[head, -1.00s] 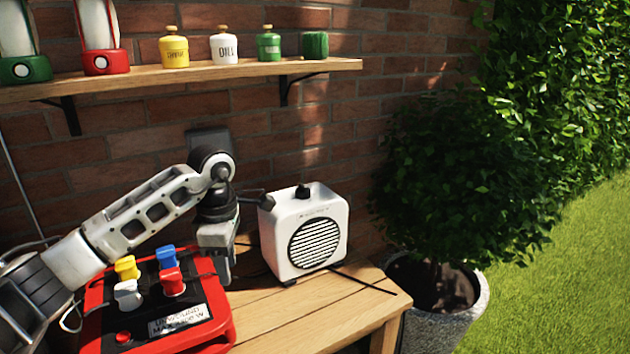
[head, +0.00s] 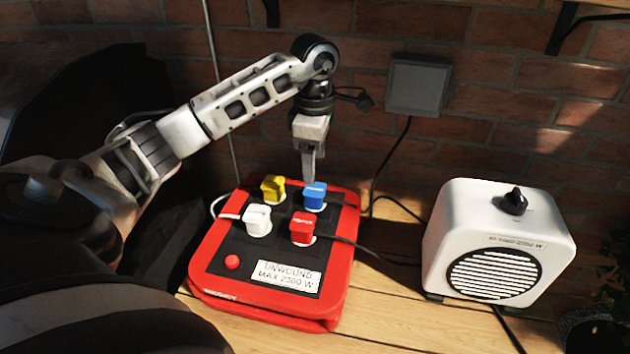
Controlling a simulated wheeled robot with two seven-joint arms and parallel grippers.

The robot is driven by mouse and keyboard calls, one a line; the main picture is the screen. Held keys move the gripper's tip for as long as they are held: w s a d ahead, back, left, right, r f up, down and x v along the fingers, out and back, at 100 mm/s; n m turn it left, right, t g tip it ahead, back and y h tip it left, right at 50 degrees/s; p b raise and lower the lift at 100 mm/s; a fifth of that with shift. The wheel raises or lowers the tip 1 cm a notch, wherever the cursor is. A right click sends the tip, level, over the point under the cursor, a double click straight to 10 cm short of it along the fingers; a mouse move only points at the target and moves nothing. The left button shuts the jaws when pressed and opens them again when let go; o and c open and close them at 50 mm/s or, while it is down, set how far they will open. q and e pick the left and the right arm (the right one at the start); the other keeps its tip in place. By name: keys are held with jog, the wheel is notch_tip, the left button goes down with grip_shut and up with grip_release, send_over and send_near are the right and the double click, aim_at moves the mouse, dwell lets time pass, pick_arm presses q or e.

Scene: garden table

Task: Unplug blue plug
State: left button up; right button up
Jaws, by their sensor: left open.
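The blue plug (head: 314,195) sits upright at the back right of a red power box (head: 208,255) with a black top. A yellow plug (head: 273,188), a white plug (head: 257,220) and a red plug (head: 303,228) stand in the same box. My left gripper (head: 308,172) is open and points down just above and behind the blue plug. From this angle its fingers overlap, and I cannot tell whether they touch the plug. My right gripper is not in view.
A white heater (head: 500,245) with a round grille stands to the right on the wooden table (head: 385,312). A grey wall box (head: 417,85) with a hanging black cable is on the brick wall.

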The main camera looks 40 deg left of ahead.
aim_at(315, 189)
pick_arm(q)
jog(key=shift+f+b, duration=0.35)
jog(key=shift+f, duration=0.05)
notch_tip(315, 189, down, 7)
jog(key=b, duration=0.5)
jog(key=shift+a+r, duration=0.1)
jog(key=shift+r, duration=0.1)
jog(key=shift+w+f+b, duration=0.1)
jog(key=shift+f+b, duration=0.4)
jog(key=shift+f, duration=0.3)
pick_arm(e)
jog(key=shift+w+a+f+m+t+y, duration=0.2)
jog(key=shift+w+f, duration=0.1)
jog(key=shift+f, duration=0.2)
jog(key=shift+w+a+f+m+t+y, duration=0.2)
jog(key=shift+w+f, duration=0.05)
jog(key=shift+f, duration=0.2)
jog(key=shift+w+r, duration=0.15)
